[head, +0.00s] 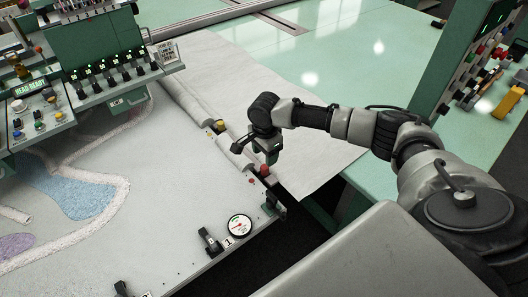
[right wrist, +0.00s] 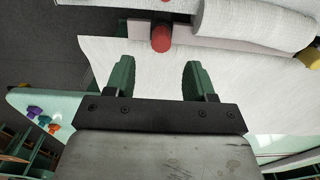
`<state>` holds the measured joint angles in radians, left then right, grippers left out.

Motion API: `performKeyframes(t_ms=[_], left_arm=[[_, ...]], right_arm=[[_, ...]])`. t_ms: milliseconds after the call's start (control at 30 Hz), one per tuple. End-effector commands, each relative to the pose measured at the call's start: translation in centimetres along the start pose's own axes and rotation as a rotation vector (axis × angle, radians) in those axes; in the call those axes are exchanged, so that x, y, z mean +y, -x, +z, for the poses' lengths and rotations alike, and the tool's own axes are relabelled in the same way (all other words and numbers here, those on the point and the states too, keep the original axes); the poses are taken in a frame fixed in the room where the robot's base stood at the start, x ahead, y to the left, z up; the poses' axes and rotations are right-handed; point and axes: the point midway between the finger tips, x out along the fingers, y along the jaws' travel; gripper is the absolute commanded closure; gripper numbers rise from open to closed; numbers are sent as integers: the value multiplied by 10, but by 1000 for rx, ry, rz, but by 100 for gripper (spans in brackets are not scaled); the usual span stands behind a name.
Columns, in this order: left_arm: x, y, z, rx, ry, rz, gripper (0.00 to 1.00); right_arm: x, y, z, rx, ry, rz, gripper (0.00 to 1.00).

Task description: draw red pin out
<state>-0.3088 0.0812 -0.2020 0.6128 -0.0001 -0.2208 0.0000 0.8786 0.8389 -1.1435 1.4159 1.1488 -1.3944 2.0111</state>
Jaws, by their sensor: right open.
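The red pin (head: 264,170) stands at the edge of the frame table, by the end of the rolled white cloth. In the right wrist view the red pin (right wrist: 161,38) shows just beyond the fingertips, roughly centred between them. My right gripper (head: 270,154) points down close above the red pin in the head view. In the wrist view its green fingers (right wrist: 157,68) are apart with nothing between them. The pin's lower part is hidden. My left gripper is not in view.
A yellow pin (head: 220,125) sits further along the same edge. A round gauge (head: 239,226) and a black clamp (head: 210,242) are on the near table corner. White cloth (head: 300,150) hangs over the gap to the green table (head: 350,60). A control panel (head: 85,65) stands at left.

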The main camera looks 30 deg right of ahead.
Motion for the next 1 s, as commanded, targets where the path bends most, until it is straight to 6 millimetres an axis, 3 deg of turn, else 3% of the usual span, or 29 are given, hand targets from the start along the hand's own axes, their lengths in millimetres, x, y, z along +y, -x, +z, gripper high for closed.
performKeyframes(t_ms=[33,300,367,600,1000], left_arm=[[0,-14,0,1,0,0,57],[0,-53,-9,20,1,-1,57],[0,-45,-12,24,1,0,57],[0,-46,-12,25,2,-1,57],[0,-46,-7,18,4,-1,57]], right_arm=[[0,-12,0,1,0,-1,46],[-1,-43,0,0,2,-2,46],[0,-47,0,0,0,2,46],[0,-71,0,-1,1,-1,46],[-1,-74,0,0,2,-2,46]])
